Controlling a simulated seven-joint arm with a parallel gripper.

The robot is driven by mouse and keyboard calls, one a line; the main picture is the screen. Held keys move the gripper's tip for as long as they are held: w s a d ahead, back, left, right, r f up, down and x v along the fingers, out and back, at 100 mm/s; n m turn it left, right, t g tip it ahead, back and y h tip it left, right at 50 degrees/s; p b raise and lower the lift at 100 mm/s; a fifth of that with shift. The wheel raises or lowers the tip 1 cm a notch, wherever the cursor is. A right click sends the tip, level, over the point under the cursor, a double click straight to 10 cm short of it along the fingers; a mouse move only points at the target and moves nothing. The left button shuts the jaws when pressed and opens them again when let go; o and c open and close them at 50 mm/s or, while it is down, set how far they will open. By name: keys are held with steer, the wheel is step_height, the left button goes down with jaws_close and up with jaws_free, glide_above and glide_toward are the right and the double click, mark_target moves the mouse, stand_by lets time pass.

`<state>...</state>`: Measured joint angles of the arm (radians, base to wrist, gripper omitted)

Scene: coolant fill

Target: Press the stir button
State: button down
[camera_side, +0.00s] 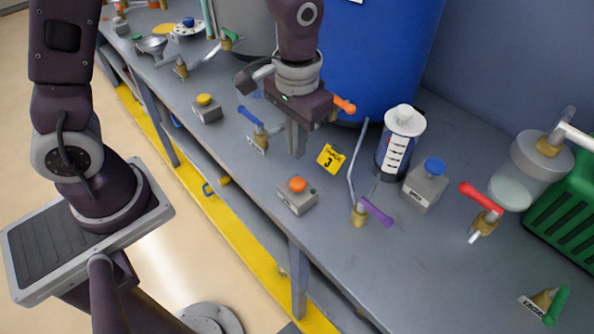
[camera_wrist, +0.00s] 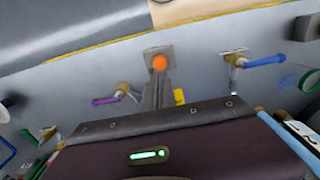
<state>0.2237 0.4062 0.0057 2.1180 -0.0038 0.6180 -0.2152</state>
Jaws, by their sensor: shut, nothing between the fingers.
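Several push-button boxes stand on the grey bench. One has an orange button (camera_side: 297,185), one a yellow button (camera_side: 204,100), and one a blue button (camera_side: 434,167) with a small label; I cannot read which is the stir button. My gripper (camera_side: 297,152) is shut and empty, pointing down above the bench, behind the orange-button box in the side view. In the wrist view, my fingers (camera_wrist: 157,88) point toward the orange button (camera_wrist: 159,62), which shows just beyond their tips. The gripper looks apart from it.
A purple-handled valve (camera_side: 376,210) with a bent pipe stands right of the orange-button box. A blue-handled valve (camera_side: 252,120) is left of my gripper. A yellow number 3 sign (camera_side: 330,158), a white-capped container (camera_side: 400,140) and a large blue drum (camera_side: 380,55) are close by.

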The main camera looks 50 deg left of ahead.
mark_target(296, 183)
step_height(296, 183, down, 8)
steer(key=shift+f, duration=0.2)
steer(key=shift+s+f, duration=0.1)
steer(key=shift+f, duration=0.9)
step_height(296, 183, up, 15)
steer(key=shift+f, duration=0.2)
